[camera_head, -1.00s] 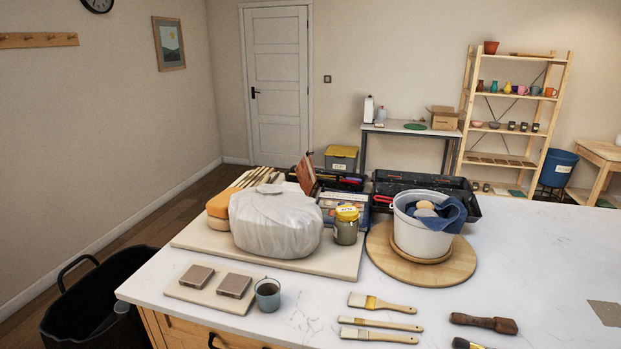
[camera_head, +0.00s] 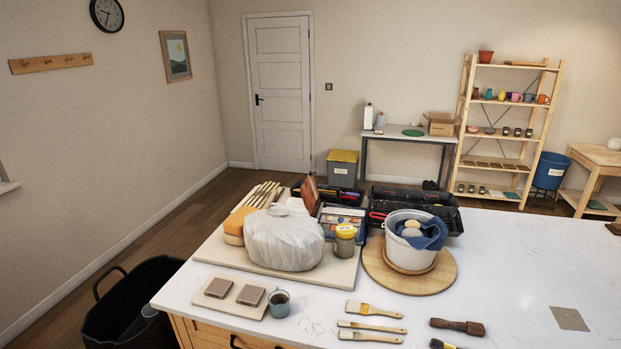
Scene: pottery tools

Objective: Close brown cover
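A reddish-brown panel (camera_head: 309,192), which may be the brown cover, stands tilted upright at the back of the worktop. It rises behind the white wrapped lump (camera_head: 283,240), at the left end of the black tool trays. Its lower edge is partly hidden, and I cannot tell what it is joined to. A box with printed sides (camera_head: 342,221) lies just right of it. Neither of my grippers is in view.
A jar with a yellow lid (camera_head: 344,242) and a white bucket with a blue cloth (camera_head: 411,242) stand in front of the black trays (camera_head: 415,201). Brushes (camera_head: 374,310) lie at the front. The marble worktop (camera_head: 510,270) is mostly clear on the right. A black bin (camera_head: 135,300) stands at left.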

